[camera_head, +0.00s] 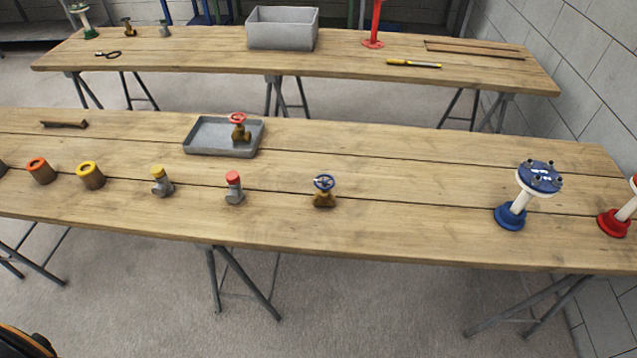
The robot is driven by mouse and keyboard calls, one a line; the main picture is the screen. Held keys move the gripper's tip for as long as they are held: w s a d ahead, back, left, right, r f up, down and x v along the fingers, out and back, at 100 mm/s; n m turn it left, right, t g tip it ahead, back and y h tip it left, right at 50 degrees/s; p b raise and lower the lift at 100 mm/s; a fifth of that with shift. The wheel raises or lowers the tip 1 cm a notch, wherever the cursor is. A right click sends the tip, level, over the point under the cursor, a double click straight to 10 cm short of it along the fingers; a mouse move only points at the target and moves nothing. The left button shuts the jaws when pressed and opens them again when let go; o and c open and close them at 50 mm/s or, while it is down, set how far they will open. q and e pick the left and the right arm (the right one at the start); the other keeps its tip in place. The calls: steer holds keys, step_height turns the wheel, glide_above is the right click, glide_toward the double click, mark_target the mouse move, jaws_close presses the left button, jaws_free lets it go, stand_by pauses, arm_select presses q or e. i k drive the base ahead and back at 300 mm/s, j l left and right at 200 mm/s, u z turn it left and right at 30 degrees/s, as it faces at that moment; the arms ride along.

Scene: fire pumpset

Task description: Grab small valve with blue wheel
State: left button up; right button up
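A similar brass valve with a red wheel (239,128) stands in the grey tray (205,135) behind and to the left. Neither of my grippers shows in the head view.
The near table (420,200) also holds a red-capped fitting (234,187), a yellow-capped fitting (161,181), orange and yellow-topped cylinders, and a blue flanged pipe piece (538,178) at the right. A far table (200,50) carries a grey bin (282,30). Bare table surrounds the blue-wheeled valve.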

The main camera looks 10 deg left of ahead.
mark_target(324, 198)
steer(key=i+l+u, duration=0.45)
steer(key=l, duration=0.25)
steer(key=i+l+u, duration=0.2)
steer(key=l, duration=0.2)
steer(key=i+l+u, duration=0.25)
steer(key=l, duration=0.15)
steer(key=k, duration=0.1)
